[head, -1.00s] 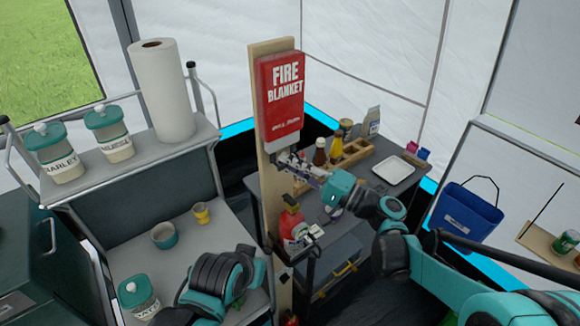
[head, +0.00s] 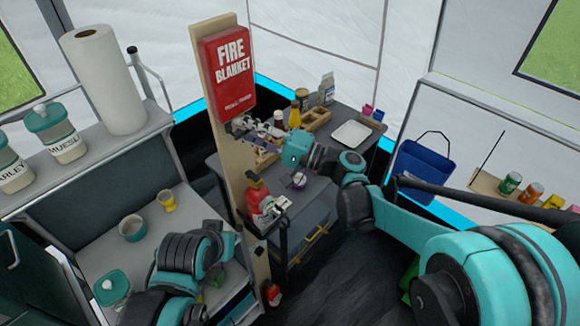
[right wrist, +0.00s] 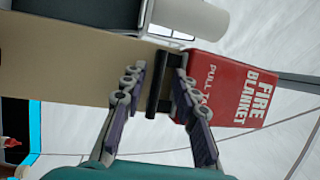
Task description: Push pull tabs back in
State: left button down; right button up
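The red fire blanket box (head: 228,70) hangs upright on a wooden post. It also shows, turned sideways, in the right wrist view (right wrist: 230,90). The black pull tabs (right wrist: 154,88) show at its lower end there. My right gripper (right wrist: 157,75) is open, with one finger on either side of the tabs and the right finger overlapping the box's end. Contact cannot be told. In the head view the right gripper (head: 243,130) is just below the box. My left arm (head: 190,255) is low at front left; its fingers are not clear.
A red extinguisher (head: 258,195) stands by the post below the box. A shelf with jars (head: 66,143) and a paper roll (head: 103,80) is at left. A grey table with a white tray (head: 350,134) and bottles stands behind my right arm. A blue bucket (head: 420,170) is at right.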

jog(key=shift+f, duration=0.1)
notch_tip(320, 180, down, 7)
jog(key=b, duration=0.5)
jog(key=s+d+f+h, duration=0.4)
jog(key=d, duration=0.3)
jog(key=s+d+f+h, duration=0.4)
jog(key=d+f+h, duration=0.1)
jog(key=d, duration=0.3)
jog(key=s+d+f+n+t+h+p, duration=0.1)
jog(key=s+d+f+h, duration=0.3)
jog(key=d, duration=0.3)
jog(key=shift+s+d+f+h, duration=0.3)
jog(key=shift+s+h, duration=0.15)
jog(key=shift+h, duration=0.25)
